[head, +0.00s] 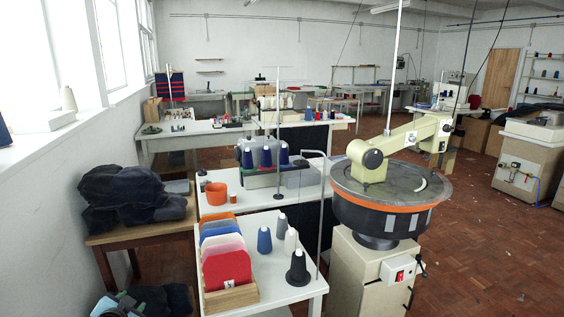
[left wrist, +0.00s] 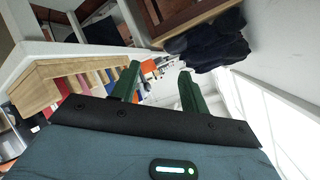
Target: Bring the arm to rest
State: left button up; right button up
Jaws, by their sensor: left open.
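My left gripper (left wrist: 158,82) shows in the left wrist view with its two green fingers apart and nothing between them. My right arm and gripper are not in view.
A wooden rack of coloured pieces (head: 230,297) stands on the white table (head: 275,262), beside several thread cones (head: 297,268). Dark folded garments (head: 130,195) lie on a wooden table at left. The round-topped machine (head: 385,190) stands at right. The wrist view also shows the rack (left wrist: 45,85) and dark garments (left wrist: 207,45).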

pick_arm(q)
notch_tip(320, 180, up, 4)
jog(key=w+d+n+t+h, duration=0.1)
jog(key=w+d+n+t, duration=0.1)
jog(key=t, duration=0.1)
jog(key=s+d+f+g+h, duration=0.1)
jog(key=s+d+f+g, duration=0.1)
jog(key=s+d+f, duration=0.6)
jog(key=s+d+f+g+h, duration=0.25)
jog(key=s+f, duration=0.75)
jog(key=s, duration=0.5)
jog(key=s+d+f+g, duration=0.1)
jog(key=s+d, duration=0.3)
jog(key=s, duration=0.7)
jog(key=s+d+f+n+g, duration=0.1)
jog(key=s+d, duration=0.3)
jog(key=s, duration=0.8)
jog(key=shift+f, duration=0.35)
jog(key=shift+w+a, duration=0.1)
